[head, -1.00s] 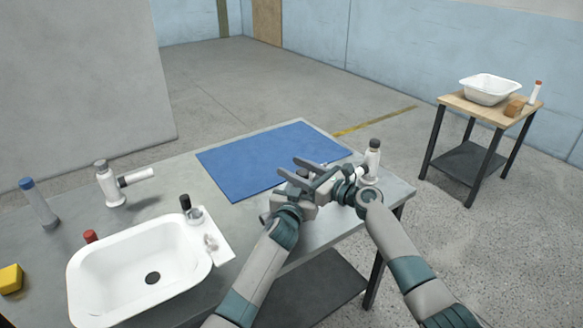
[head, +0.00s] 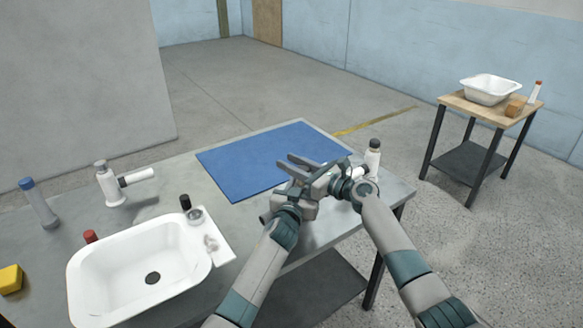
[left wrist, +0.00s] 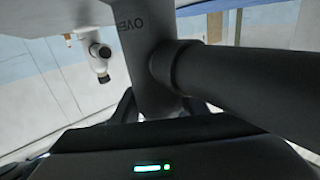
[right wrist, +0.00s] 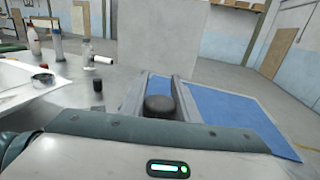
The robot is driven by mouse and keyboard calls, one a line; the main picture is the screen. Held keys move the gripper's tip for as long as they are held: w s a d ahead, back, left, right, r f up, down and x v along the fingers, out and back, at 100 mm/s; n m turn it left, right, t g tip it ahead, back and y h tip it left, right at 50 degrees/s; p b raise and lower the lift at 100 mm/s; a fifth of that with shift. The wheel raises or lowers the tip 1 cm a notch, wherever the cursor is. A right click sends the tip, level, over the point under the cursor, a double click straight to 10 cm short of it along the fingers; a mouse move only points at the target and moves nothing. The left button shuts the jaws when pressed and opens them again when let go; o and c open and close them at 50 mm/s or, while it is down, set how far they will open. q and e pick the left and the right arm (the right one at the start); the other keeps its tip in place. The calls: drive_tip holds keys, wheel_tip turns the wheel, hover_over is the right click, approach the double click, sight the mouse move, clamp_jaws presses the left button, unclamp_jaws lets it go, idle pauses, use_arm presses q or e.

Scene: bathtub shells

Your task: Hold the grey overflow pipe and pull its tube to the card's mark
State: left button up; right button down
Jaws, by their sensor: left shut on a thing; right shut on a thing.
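In the left wrist view the grey overflow pipe (left wrist: 150,35) shows close up with part of dark lettering. Its dark tube (left wrist: 260,85) runs right from a collar. My left gripper (left wrist: 158,108) is shut on the pipe. My right gripper (head: 288,163) is shut, crossing just beyond the left one in the head view; its view shows a dark rounded end (right wrist: 160,105) between the fingers, which I take to be the tube. In the head view the grippers hide most of the pipe. A white card (head: 216,252) with a faint grey drawing lies beside the basin; its mark is unclear.
A white basin (head: 112,258) stands at the front left, with a dark cap (head: 185,202) near it. A blue mat (head: 250,165) lies behind my grippers. White fittings stand at the left (head: 108,185) and right (head: 373,155). A side table (head: 455,103) stands apart.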

drive_tip(key=shift+r, duration=0.4)
drive_tip(key=c, duration=1.3)
unclamp_jaws()
drive_tip(key=shift+c, duration=0.2)
drive_tip(key=v, duration=1.2)
drive_tip(key=shift+s, duration=0.1)
use_arm(q)
drive_tip(key=o, duration=1.2)
